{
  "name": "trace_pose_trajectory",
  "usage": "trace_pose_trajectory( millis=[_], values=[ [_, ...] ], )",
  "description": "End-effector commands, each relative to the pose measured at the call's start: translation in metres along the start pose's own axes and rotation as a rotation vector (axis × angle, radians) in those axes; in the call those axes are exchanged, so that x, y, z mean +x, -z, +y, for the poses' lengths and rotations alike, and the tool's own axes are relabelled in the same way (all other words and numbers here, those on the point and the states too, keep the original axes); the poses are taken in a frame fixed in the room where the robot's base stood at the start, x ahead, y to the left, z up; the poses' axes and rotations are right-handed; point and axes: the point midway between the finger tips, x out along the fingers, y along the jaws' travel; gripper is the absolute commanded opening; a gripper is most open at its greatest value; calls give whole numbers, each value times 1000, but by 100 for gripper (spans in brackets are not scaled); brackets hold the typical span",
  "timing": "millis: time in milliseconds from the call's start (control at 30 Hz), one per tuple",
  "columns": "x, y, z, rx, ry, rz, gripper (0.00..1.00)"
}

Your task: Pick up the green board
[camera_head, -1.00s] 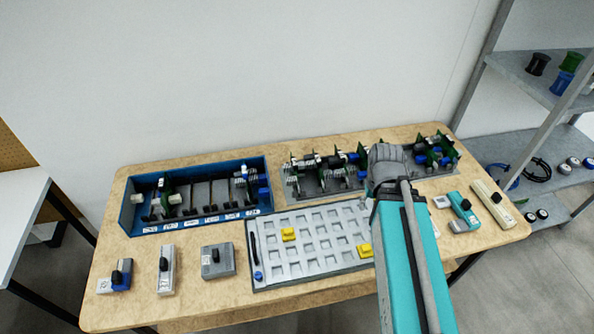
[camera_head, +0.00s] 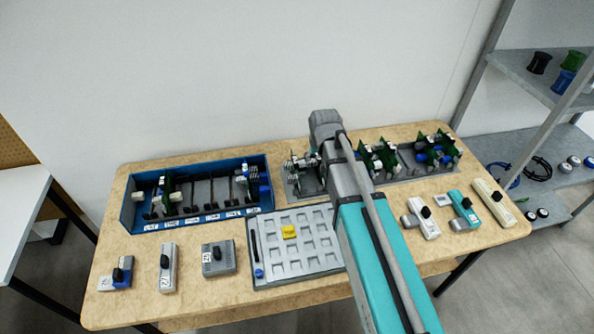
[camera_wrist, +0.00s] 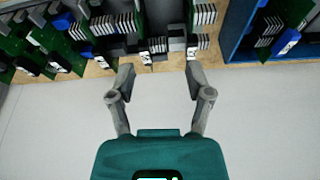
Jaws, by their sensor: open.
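Several green boards stand upright in a grey rack at the back of the table, with boards showing right of my arm (camera_head: 378,155) and at the far right (camera_head: 437,150). Another green board (camera_head: 167,188) stands in the blue bin. In the wrist view, green boards (camera_wrist: 60,48) show at the upper left and another (camera_wrist: 288,22) in the blue bin at the upper right. My gripper (camera_wrist: 160,78) is open and empty, its fingertips just short of grey-finned parts (camera_wrist: 158,45) in the rack. In the head view my arm hides the fingers.
The blue bin (camera_head: 135,215) is at the left. A pale tray (camera_head: 300,268) with a yellow block (camera_head: 289,231) lies in front of the rack, partly behind my arm. Small devices line the front left (camera_head: 218,258) and right (camera_head: 465,207). A shelf (camera_head: 545,150) stands at the right.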

Motion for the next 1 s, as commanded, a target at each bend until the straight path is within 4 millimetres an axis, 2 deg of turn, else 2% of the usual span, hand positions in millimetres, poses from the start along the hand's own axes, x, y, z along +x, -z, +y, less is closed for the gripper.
trace_pose_trajectory(
  millis=[33, 100, 267, 733, 1000],
  values=[
    [4, 20, -15, -19, 6, 23, 66],
    [7, 36, -31, -37, 13, 52, 66],
    [10, 55, -52, -60, 23, 91, 66],
    [11, 57, -55, -63, 25, 98, 66],
    [26, 58, -54, -63, 25, 98, 66]
  ],
)
